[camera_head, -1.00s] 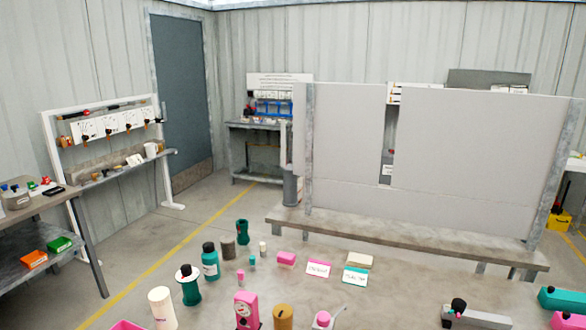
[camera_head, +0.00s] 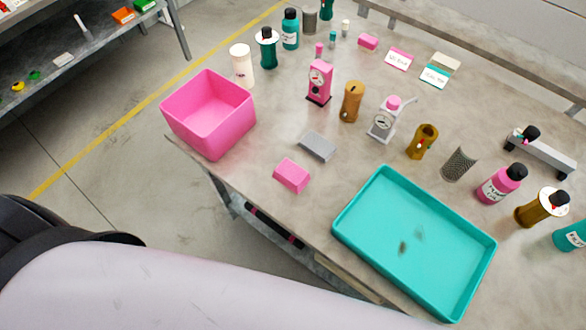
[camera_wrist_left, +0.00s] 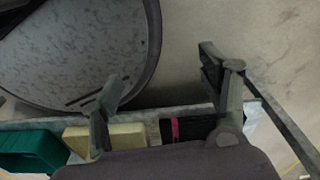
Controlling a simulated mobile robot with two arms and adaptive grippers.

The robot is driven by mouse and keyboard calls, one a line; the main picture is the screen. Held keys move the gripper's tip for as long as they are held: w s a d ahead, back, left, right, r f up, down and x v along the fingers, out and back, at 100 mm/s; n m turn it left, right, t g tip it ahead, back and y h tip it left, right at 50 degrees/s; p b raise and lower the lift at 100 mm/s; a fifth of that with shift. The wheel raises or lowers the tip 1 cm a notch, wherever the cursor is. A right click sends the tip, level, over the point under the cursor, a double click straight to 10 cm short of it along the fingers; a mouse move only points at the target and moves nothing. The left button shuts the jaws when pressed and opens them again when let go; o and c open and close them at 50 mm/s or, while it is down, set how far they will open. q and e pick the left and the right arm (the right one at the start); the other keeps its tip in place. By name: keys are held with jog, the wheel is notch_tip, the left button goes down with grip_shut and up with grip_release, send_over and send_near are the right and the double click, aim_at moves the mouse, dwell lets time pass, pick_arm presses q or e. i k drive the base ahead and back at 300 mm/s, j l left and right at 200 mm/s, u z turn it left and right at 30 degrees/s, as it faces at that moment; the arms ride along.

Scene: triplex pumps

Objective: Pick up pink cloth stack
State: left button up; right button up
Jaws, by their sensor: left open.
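In the head view a small pink block-like stack (camera_head: 292,175) lies on the grey table near its front edge. It looks like the pink cloth stack and sits between the pink bin and the teal tray. A smaller pink block (camera_head: 368,42) lies farther back; I cannot tell if it is cloth. My left gripper (camera_wrist_left: 160,68) shows only in the left wrist view. Its fingers are wide apart and empty, above a shelf or ledge. No pink stack shows in that view. My right gripper is not in view.
A pink bin (camera_head: 207,118), a grey flat block (camera_head: 317,147) and a teal tray (camera_head: 414,240) surround the stack. Bottles and small devices stand behind. My pale arm crosses the front of the head view. The wrist view shows a green bin (camera_wrist_left: 32,150) and yellowish block (camera_wrist_left: 125,136).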

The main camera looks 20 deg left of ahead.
aim_at(291, 175)
jog(key=k+z, duration=0.25)
jog(key=k, duration=0.2)
jog(key=k+l+z, duration=0.25)
jog(key=k, duration=0.2)
